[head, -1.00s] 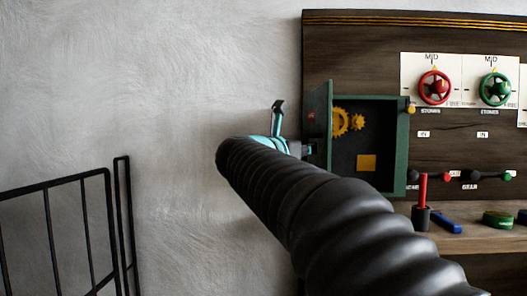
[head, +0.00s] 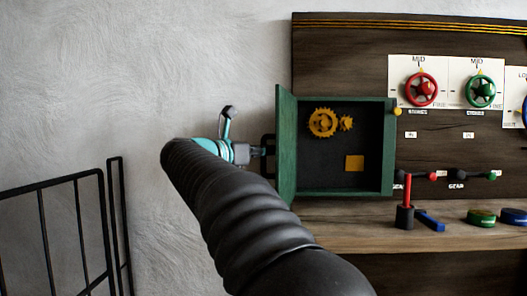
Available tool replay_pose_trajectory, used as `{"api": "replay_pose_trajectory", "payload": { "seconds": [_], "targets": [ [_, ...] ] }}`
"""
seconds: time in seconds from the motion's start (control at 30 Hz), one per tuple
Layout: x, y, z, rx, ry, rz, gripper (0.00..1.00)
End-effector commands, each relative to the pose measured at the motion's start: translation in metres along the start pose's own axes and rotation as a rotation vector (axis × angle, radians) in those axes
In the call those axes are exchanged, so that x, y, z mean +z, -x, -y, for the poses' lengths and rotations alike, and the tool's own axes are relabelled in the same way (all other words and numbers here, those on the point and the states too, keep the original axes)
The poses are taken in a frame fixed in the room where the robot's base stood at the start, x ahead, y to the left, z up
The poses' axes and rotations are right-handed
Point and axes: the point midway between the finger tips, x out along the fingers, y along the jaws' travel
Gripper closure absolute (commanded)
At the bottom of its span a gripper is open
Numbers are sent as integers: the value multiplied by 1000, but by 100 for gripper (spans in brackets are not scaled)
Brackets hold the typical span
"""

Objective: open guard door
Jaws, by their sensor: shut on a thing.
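The green guard door (head: 286,143) stands swung wide open on the left side of its box (head: 389,147), seen nearly edge-on. Inside the box are two yellow gears (head: 323,123) and a yellow square (head: 354,163). A dark handle (head: 268,155) sticks out from the door's outer face, to the left. My gripper (head: 259,152) is at this handle, left of the door, and is shut on it. The fingertips are small and partly hidden by the handle and my arm.
A red handwheel (head: 420,89) and a green handwheel (head: 480,91) sit on the panel to the right. A shelf (head: 345,238) below holds a red-handled lever (head: 406,205), a blue bar (head: 430,220) and a green button (head: 481,217). A black railing (head: 60,185) stands at lower left.

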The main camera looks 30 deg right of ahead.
Motion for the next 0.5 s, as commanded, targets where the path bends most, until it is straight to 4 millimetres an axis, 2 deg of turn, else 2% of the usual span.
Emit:
{"api": "replay_pose_trajectory", "payload": {
  "seconds": [0.03, 0.1, 0.13, 0.23, 0.5],
  "targets": [
    [-8, 1, -2, 0, 9, -11, 100],
    [-8, 1, -2, 0, 9, -11, 100],
    [-8, 1, -2, 0, 9, -11, 85],
    [-7, 1, -2, 0, 8, -9, 61],
    [-3, -1, 0, -2, 3, -5, 61]
  ]
}}
